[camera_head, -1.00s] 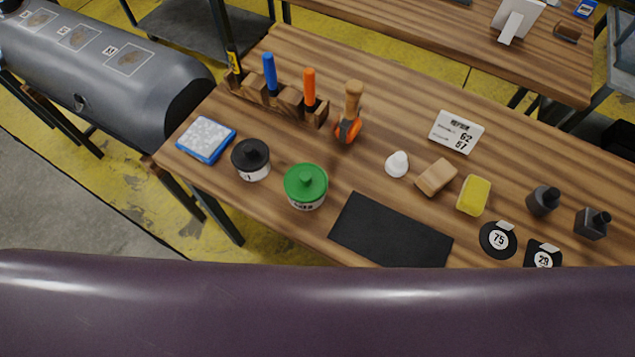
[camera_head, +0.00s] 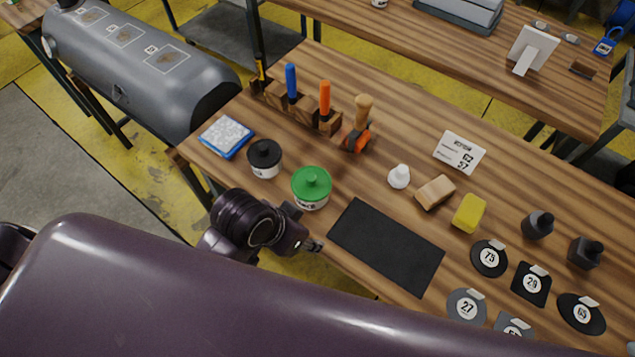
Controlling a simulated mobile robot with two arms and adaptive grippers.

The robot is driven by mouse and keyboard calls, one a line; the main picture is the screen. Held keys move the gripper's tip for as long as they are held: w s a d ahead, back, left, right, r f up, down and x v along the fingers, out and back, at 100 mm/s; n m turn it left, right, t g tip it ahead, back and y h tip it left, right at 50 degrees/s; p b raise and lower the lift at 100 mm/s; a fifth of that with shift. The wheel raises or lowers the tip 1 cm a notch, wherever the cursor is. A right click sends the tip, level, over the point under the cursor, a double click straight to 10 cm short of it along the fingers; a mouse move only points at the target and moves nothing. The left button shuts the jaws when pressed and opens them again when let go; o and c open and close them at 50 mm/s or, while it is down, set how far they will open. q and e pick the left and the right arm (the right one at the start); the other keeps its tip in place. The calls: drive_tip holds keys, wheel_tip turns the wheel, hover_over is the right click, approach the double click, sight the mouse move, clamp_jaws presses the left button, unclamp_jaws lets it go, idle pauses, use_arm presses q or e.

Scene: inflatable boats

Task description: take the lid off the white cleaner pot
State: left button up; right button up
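Two pots stand near the left front edge of the wooden table. One has a black knobbed lid (camera_head: 264,154) over a pale body (camera_head: 266,171). The other has a green knobbed lid (camera_head: 312,183) over a white body with dark lettering (camera_head: 311,204). The lettering is too small to read, so I cannot tell which pot is the cleaner. Both lids are on. My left gripper (camera_head: 316,245) is at the front table edge, below the green-lidded pot and apart from it. Its fingers are small and dark; their opening is unclear. My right gripper is out of view.
A black mat (camera_head: 387,246) lies right of my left gripper. A small white bottle (camera_head: 399,176) is to the right.

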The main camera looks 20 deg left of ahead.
use_arm(q)
drive_tip(key=w+d+r+m, duration=0.1)
drive_tip(key=d, duration=0.2)
drive_tip(key=w+d+r+m+h, duration=0.1)
drive_tip(key=d+m, duration=0.1)
drive_tip(key=d, duration=0.1)
drive_tip(key=w+d+r+m+g+h, duration=0.1)
drive_tip(key=w+d+r+m, duration=0.1)
drive_tip(key=d, duration=0.2)
drive_tip(key=shift+r, duration=0.1)
drive_tip(key=d+r+m+g, duration=0.1)
drive_tip(key=d+r+m, duration=0.2)
drive_tip(key=d+m, duration=0.2)
drive_tip(key=m+y, duration=0.7)
drive_tip(key=y, duration=0.2)
approach(311, 177)
drive_tip(key=f, duration=0.1)
drive_tip(key=p+x, duration=0.2)
drive_tip(key=x, duration=0.5)
drive_tip(key=shift+w+a+f, duration=0.15)
drive_tip(key=shift+a+f, duration=0.05)
drive_tip(key=shift+a, duration=0.1)
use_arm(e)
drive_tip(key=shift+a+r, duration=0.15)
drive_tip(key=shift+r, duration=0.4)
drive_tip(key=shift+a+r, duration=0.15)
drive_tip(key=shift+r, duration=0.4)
use_arm(q)
drive_tip(key=c, duration=1)
